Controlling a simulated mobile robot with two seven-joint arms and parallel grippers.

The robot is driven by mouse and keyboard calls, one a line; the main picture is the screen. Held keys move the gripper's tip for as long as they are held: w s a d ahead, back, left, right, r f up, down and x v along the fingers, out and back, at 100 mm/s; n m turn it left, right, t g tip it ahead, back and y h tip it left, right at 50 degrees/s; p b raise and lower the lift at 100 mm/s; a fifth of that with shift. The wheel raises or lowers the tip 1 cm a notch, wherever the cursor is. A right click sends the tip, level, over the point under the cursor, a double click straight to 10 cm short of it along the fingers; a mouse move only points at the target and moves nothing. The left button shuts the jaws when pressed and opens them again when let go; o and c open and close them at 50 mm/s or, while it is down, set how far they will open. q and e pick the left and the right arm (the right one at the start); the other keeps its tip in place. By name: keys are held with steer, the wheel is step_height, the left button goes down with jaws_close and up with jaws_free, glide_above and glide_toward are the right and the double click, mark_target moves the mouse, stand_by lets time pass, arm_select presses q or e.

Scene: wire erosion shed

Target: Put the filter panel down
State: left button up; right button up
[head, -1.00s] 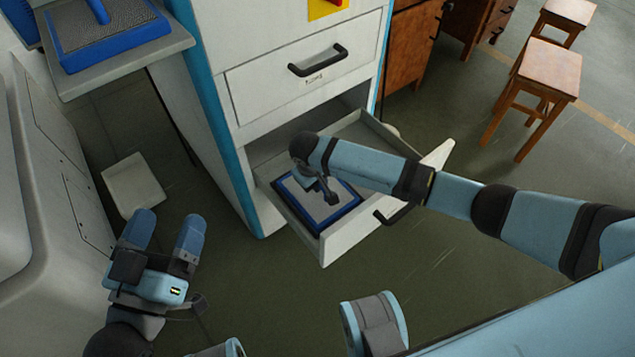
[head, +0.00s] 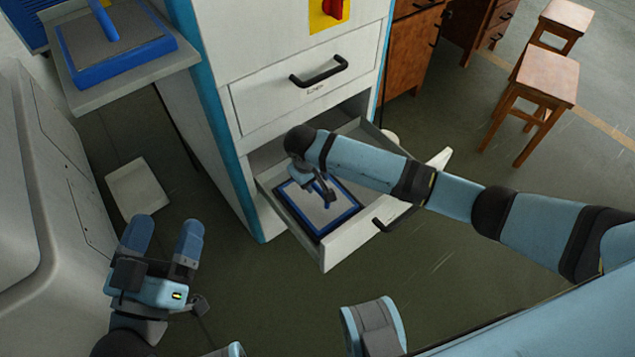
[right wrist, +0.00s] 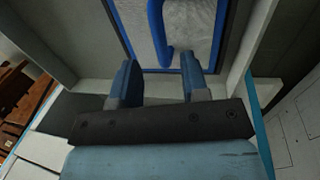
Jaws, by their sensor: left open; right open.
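A filter panel (head: 310,213) with a blue frame and grey mesh lies flat in the open lower drawer (head: 338,246) of the cabinet. My right gripper (head: 322,192) is over it, inside the drawer. In the right wrist view my right gripper (right wrist: 160,78) is open, with one finger on each side of the panel's blue handle (right wrist: 166,57), and gaps show between handle and fingers. The forearm hides part of the panel in the head view. My left gripper (head: 163,238) is open and empty, above the floor at lower left.
A similar blue-framed panel (head: 108,48) lies on a grey shelf (head: 150,68) at upper left. The upper drawer (head: 300,95) is shut. A pale grey machine body (head: 50,190) stands at the left. Wooden stools (head: 545,78) stand at upper right. Floor in front of the drawer is clear.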

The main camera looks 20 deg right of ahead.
arm_select(q)
steer(key=shift+w+a+f+g+y+p, duration=0.1)
steer(key=shift+a+f+g+y+p, duration=0.2)
steer(key=shift+f, duration=0.35)
steer(key=shift+a+f+g+y+p, duration=0.15)
steer(key=shift+f+g+y+p, duration=0.15)
steer(key=shift+f, duration=0.4)
steer(key=shift+w+a+f+g+y+p, duration=0.1)
steer(key=shift+a+f+g+y+p, duration=0.2)
steer(key=shift+f, duration=0.35)
arm_select(e)
step_height(320, 180, up, 6)
steer(key=a, duration=0.1)
steer(key=shift+s, duration=0.2)
arm_select(q)
steer(key=shift+s, duration=0.1)
arm_select(e)
steer(key=shift+a+r, duration=0.1)
